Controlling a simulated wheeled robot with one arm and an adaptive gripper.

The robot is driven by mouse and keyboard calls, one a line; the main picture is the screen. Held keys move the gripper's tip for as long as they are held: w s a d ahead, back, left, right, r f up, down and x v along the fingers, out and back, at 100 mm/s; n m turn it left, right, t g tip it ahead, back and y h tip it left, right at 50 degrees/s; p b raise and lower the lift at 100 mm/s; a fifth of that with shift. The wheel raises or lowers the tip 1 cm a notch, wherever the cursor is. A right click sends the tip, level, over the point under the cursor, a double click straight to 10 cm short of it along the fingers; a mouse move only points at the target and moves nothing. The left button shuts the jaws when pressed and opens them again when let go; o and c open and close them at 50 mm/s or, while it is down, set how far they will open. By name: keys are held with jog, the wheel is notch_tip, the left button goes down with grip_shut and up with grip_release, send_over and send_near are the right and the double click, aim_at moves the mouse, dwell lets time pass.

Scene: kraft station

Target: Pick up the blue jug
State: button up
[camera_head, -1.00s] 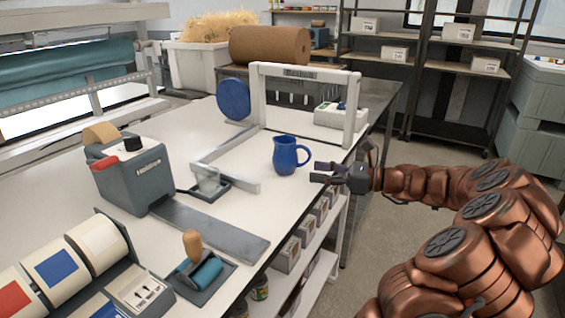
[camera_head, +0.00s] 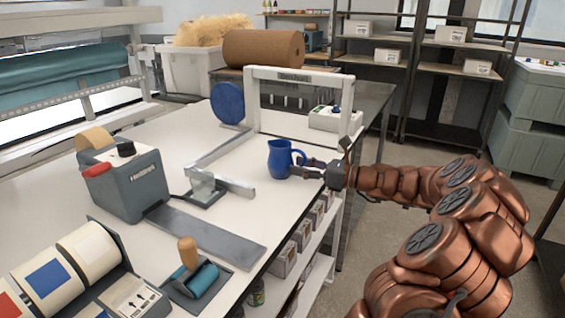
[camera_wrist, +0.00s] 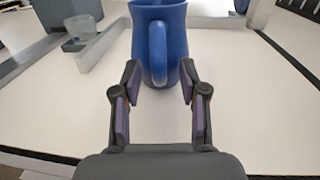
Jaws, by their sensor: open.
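The blue jug (camera_head: 280,160) stands upright on the white table, near its right edge. Its handle (camera_head: 299,158) faces my gripper. My gripper (camera_head: 313,168) is open and reaches in from the right at the jug's height. In the wrist view the jug (camera_wrist: 176,45) is straight ahead, and its handle (camera_wrist: 158,55) points at the camera. The open fingers of my gripper (camera_wrist: 158,85) lie either side of the handle, with their tips close to the jug's lower body. I cannot tell whether they touch it.
A white frame (camera_head: 350,110) stands behind the jug. A grey metal bar (camera_head: 228,184) and a small clear cup (camera_head: 203,185) are to its left. A grey dispenser (camera_head: 135,185) stands farther left. The table around the jug's front is clear.

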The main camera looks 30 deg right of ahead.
grip_shut()
dwell(0.4)
jog(key=shift+a, duration=0.1)
